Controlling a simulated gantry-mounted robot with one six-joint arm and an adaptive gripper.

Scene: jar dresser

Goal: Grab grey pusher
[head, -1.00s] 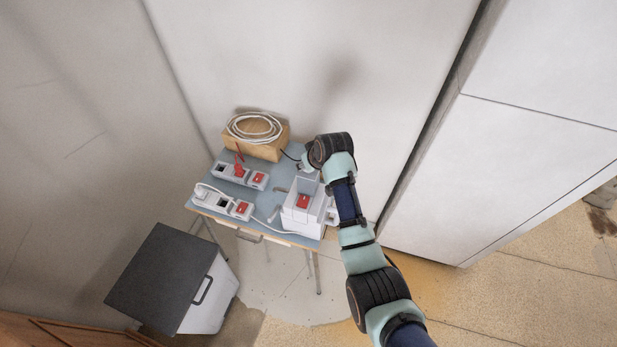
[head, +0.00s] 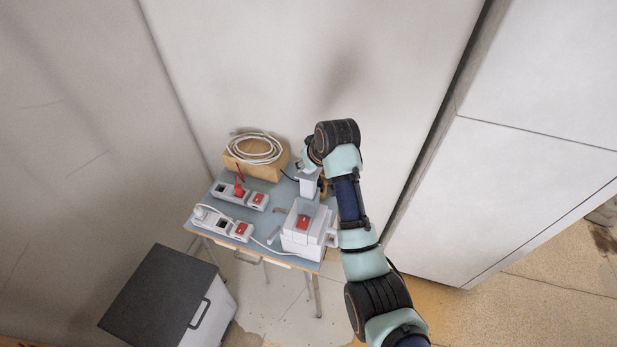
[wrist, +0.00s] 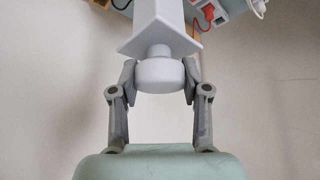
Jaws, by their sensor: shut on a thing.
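The grey pusher (head: 309,183) is a pale block with a flared collar and a round knob; it hangs upright just behind the white machine in the head view. In the wrist view the pusher's square shaft (wrist: 158,14) points away from me. My gripper (wrist: 159,77) is shut on its knob, one finger on each side. In the head view my gripper (head: 304,162) is small and partly hidden by my wrist. The white machine (head: 302,243) has a clear-walled open top and a red switch. I cannot tell whether the pusher's lower end touches anything.
The blue-grey table (head: 270,218) also carries two grey switch boxes (head: 228,193) (head: 213,224) with red parts and cables. A wooden box (head: 256,168) with a coiled white cable stands at the back. Walls are close behind. A dark-lidded bin (head: 160,300) stands at front left.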

